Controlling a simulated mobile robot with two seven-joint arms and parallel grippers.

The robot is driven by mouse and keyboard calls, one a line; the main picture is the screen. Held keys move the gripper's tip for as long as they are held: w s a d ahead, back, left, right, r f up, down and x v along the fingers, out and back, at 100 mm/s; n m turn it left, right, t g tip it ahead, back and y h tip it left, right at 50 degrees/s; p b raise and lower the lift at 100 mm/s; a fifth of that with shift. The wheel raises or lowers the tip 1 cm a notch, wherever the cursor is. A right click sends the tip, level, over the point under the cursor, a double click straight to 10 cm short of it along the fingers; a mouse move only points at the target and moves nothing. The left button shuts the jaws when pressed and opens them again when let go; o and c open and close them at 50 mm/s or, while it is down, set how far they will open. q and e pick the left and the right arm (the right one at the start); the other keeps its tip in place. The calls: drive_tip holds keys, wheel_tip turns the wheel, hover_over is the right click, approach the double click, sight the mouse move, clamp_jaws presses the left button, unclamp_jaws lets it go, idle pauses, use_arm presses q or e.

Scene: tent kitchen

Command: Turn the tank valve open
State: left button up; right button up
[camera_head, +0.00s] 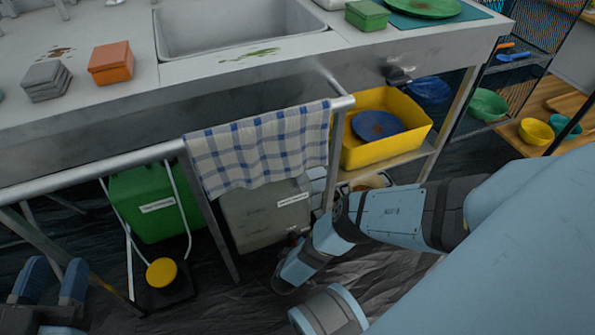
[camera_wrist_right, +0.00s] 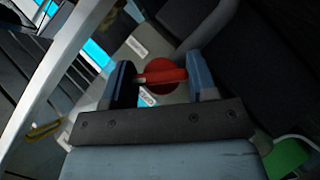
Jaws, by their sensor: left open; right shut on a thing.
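The red tank valve (camera_wrist_right: 165,76) shows in the right wrist view, with a round body and a lever. It sits on the grey tank (camera_wrist_right: 150,45), which carries white labels. My right gripper (camera_wrist_right: 162,82) has a finger on each side of the red lever and is shut on it. In the head view the grey tank (camera_head: 262,218) stands under the counter, partly behind the hanging towel, and my right arm covers most of the valve area. My left gripper (camera_head: 52,284) is open and empty at the lower left, away from the tank.
A checked towel (camera_head: 262,150) hangs on the counter rail. A yellow bin (camera_head: 415,138) sits on the shelf to the right. A sink (camera_head: 235,40) is above.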

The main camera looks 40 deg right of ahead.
drive_tip(key=shift+w+d+n+h, duration=0.1)
drive_tip(key=shift+n+h, duration=0.2)
drive_tip(key=shift+h, duration=0.1)
drive_tip(key=o, duration=0.9)
